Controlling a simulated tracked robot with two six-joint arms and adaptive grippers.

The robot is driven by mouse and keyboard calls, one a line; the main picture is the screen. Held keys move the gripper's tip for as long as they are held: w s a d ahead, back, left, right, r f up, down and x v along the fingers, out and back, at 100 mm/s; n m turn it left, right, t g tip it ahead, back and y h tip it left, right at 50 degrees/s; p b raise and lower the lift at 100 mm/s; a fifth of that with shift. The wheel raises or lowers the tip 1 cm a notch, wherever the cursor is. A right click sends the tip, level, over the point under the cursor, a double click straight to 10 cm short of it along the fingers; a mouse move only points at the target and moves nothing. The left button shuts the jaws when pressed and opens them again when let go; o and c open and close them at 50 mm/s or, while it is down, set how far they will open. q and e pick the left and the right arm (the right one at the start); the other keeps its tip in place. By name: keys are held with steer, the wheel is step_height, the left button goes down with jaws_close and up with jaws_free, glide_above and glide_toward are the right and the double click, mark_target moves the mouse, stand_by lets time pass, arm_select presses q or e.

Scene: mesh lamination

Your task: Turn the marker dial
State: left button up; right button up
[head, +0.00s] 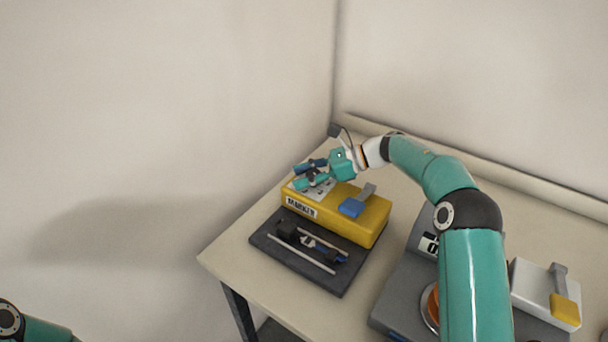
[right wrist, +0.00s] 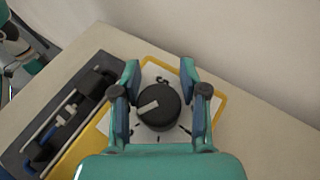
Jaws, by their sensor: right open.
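The marker box (head: 350,220) is yellow with a "MARKER" label and a blue lever on top, and it stands at the back of a dark tray. Its dial (right wrist: 158,107) is a round black knob with a grey pointer bar, set on a white marked plate. The pointer bar runs towards the lower left in the right wrist view. My right gripper (right wrist: 160,90) is open, with one finger on each side of the dial and a visible gap to it. In the head view the right gripper (head: 312,174) is over the box's left end and hides the dial. My left fingers are out of sight.
The dark tray (head: 323,283) in front of the box holds a black carriage (head: 310,241) and rods. A grey machine (head: 393,303) and a white device with a yellow lever (head: 545,292) stand to the right. Walls close off the table (head: 232,256) behind.

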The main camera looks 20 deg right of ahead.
steer(key=shift+a+f, duration=0.1)
steer(key=shift+a, duration=0.1)
steer(key=shift+w, duration=0.1)
jaws_close()
